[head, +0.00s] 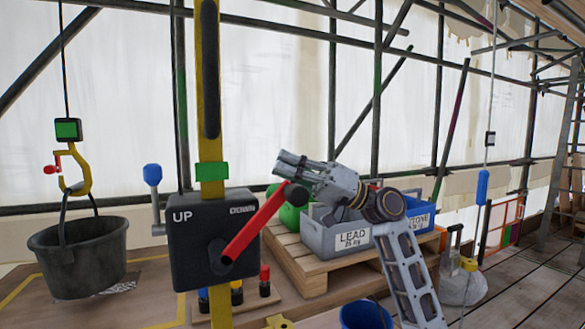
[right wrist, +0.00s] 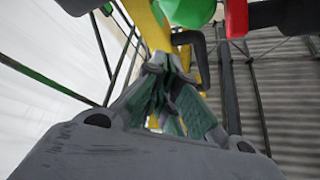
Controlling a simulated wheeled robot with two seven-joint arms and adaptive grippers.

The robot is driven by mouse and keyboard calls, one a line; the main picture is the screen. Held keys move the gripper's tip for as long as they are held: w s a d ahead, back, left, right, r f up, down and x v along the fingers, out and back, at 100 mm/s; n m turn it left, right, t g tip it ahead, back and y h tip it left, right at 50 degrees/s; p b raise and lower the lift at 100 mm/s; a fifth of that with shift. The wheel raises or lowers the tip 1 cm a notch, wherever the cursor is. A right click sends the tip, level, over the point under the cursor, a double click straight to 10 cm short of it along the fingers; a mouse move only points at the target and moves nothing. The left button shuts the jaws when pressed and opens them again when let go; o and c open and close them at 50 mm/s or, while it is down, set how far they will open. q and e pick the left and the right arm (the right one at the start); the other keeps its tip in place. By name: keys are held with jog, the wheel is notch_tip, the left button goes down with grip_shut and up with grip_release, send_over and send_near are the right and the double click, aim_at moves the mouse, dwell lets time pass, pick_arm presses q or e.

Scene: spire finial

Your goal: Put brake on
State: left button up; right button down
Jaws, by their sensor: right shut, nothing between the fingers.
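A black winch box (head: 215,240) marked UP and DOWN is fixed on a yellow post (head: 208,90). A red crank arm (head: 254,222) slants up to the right across its front and ends in a dark knob (head: 297,195). A grey lever with a blue knob (head: 152,173) stands upright at the box's left side. Which part is the brake is not labelled. My right gripper (head: 285,162) is shut and empty, above the dark knob and right of the post, apparently apart from both. Its closed fingers (right wrist: 168,70) fill the middle of the right wrist view. My left gripper is not in view.
A black bucket (head: 75,255) hangs from a yellow hook (head: 76,178) at left. A blue bucket (head: 365,315) stands at the bottom. Scaffold poles surround the place.

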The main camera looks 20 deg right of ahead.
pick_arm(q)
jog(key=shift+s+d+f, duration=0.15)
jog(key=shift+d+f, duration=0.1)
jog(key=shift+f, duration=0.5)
pick_arm(e)
jog(key=v, duration=0.9)
jog(key=shift+d+r, duration=0.2)
jog(key=shift+d, duration=0.35)
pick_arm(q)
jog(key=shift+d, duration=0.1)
